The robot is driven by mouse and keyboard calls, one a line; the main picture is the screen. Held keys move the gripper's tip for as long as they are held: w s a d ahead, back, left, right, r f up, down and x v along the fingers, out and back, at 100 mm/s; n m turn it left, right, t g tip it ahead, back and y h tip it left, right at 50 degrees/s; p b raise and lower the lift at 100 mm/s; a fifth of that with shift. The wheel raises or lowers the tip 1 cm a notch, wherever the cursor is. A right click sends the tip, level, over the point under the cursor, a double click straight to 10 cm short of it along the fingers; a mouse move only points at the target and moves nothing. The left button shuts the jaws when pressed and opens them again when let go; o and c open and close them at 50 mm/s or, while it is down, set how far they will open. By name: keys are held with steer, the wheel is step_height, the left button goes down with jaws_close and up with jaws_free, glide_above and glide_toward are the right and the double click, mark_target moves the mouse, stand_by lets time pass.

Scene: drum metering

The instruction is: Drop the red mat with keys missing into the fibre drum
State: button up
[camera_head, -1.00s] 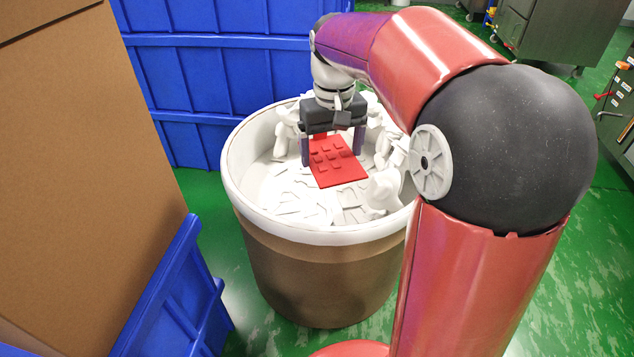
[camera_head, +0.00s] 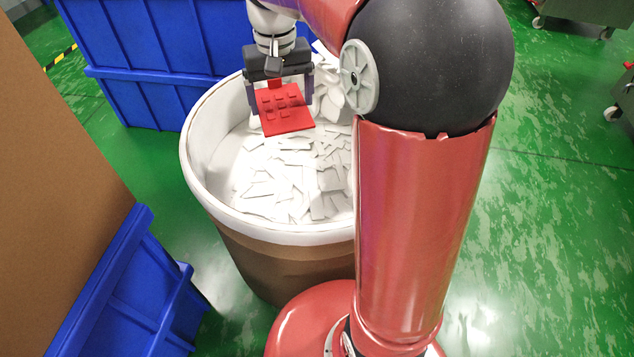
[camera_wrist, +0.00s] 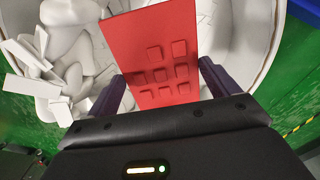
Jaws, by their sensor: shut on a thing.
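The red mat (camera_head: 287,116) is a flat red sheet with several raised square keys and bare patches among them. My gripper (camera_head: 281,88) is shut on the mat's near-wrist end, with a dark finger at each side of it. The mat hangs over the open fibre drum (camera_head: 196,180), which has a brown body and a white rim and inside. In the wrist view the mat (camera_wrist: 150,32) reaches out from between the fingers (camera_wrist: 163,88), above the drum's white inside. How far it is above the contents I cannot tell exactly.
White flat scraps (camera_head: 290,180) and pale lumpy pieces lie in the drum. Blue crates (camera_head: 170,50) stand behind it, and another blue crate (camera_head: 125,290) and a brown carton (camera_head: 50,190) stand at the left.

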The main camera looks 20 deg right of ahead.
mark_target(282, 105)
steer(key=shift+f+b, duration=1.35)
steer(key=shift+f, duration=0.6)
steer(key=o, duration=0.9)
steer(key=shift+c, duration=0.2)
step_height(282, 105, up, 8)
steer(key=shift+f+p, duration=0.2)
steer(key=shift+p, duration=0.75)
steer(key=shift+r, duration=0.15)
